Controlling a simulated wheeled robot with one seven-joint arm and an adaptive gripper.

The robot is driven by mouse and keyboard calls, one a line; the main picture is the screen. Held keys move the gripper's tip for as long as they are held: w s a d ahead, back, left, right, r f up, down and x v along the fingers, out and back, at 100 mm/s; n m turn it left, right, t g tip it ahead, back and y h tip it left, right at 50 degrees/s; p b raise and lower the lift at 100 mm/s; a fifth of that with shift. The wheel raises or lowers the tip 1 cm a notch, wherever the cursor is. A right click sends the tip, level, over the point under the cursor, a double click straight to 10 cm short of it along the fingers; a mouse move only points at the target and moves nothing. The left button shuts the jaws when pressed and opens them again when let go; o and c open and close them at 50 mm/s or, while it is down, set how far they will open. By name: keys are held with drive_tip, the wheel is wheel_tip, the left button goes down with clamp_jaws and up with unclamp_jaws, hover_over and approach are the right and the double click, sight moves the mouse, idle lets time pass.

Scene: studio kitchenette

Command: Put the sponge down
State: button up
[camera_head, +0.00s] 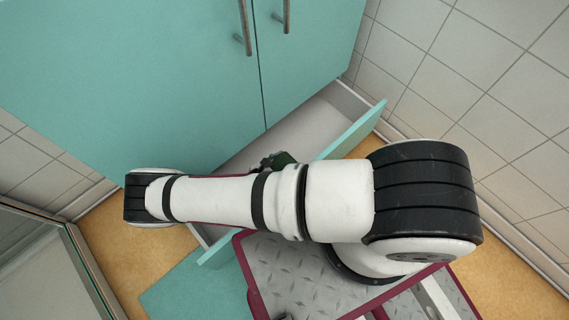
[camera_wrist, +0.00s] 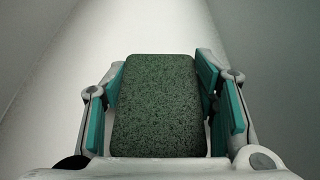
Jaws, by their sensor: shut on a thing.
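The sponge (camera_wrist: 155,110) is a dark green, speckled block. In the wrist view it sits between the teal-padded fingers of my gripper (camera_wrist: 160,68), which is shut on it. Behind it in that view is a pale, plain surface with grey walls on both sides. In the head view my arm covers most of the gripper. I cannot tell whether the sponge touches the drawer floor.
The open drawer has a teal front (camera_head: 352,130) and a pale, empty-looking visible interior. Tall teal cabinet doors (camera_head: 180,80) with metal handles stand behind it. A tiled wall (camera_head: 480,90) is at the right. A glass-fronted frame (camera_head: 45,265) stands at lower left.

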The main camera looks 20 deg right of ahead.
drive_tip(key=shift+f, duration=0.15)
drive_tip(key=o, duration=0.7)
drive_tip(key=shift+a+r, duration=0.3)
drive_tip(key=shift+a, duration=0.1)
drive_tip(key=p+v, duration=0.3)
drive_tip(key=v, duration=0.8)
drive_tip(key=shift+s+a, duration=0.1)
drive_tip(key=shift+a, duration=0.05)
drive_tip(key=shift+r+p, duration=0.15)
drive_tip(key=shift+p, duration=0.25)
